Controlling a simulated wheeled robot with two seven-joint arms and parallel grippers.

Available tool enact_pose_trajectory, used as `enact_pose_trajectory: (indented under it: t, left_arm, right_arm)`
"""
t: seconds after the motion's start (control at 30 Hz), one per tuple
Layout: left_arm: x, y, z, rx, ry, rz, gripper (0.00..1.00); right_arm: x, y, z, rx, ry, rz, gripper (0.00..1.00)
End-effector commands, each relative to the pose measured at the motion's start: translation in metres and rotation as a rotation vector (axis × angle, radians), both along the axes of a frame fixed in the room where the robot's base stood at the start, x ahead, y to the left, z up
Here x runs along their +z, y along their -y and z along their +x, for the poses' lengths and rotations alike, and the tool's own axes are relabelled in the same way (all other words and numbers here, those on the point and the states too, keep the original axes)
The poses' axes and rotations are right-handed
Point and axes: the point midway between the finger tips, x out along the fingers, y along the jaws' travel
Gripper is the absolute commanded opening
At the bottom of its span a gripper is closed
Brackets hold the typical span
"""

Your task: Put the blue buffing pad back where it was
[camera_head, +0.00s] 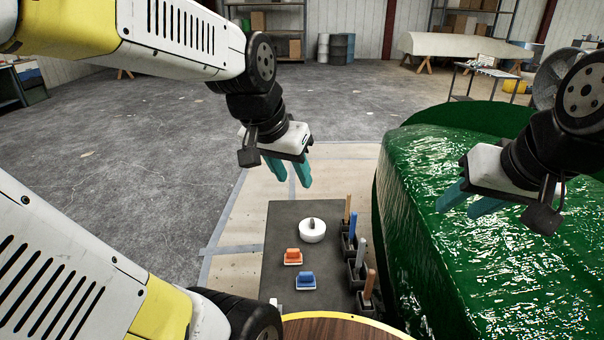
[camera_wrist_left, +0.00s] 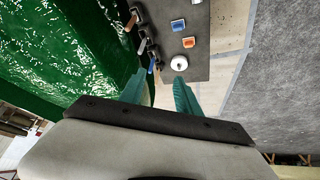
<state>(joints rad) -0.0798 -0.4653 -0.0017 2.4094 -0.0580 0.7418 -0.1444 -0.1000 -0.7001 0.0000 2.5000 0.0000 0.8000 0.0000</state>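The blue buffing pad (camera_head: 306,281) lies on the dark grey board (camera_head: 283,222), near its front end, below the orange pad (camera_head: 293,257). In the left wrist view the blue pad (camera_wrist_left: 178,25) is at the top of the board. My left gripper (camera_head: 290,180) is open and empty in the air beyond the board's far end. Its teal fingers (camera_wrist_left: 160,95) stand apart in the left wrist view. My right gripper (camera_head: 463,208) is open, its teal fingers apart, over the green hull mould (camera_head: 430,165). No thing shows between its fingers.
A white round piece with a dark knob (camera_head: 312,231) stands on the board behind the orange pad. Several handled tools in dark holders (camera_head: 361,262) line the board's right edge, beside the mould. A round wooden top (camera_head: 335,328) is at the bottom. The floor at left is clear.

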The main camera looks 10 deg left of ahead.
Motion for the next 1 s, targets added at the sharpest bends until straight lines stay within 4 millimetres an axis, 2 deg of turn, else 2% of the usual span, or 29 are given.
enact_pose_trajectory:
  t: [0.03,0.1,0.3,1.0]
  left_arm:
    - [0.008,0.002,-0.015,0.035,0.024,-0.032,0.39]
    - [0.013,0.004,-0.032,0.075,0.038,-0.070,0.39]
    - [0.017,0.008,-0.054,0.131,0.055,-0.128,0.39]
    - [0.018,0.008,-0.055,0.134,0.057,-0.131,0.39]
  right_arm:
    - [0.000,0.000,0.000,0.000,0.000,0.000,0.39]
    - [0.000,0.000,0.000,0.000,0.000,0.000,0.39]
    - [0.000,0.000,0.000,0.000,0.000,0.000,0.39]
    - [0.000,0.000,0.000,0.000,0.000,0.000,0.39]
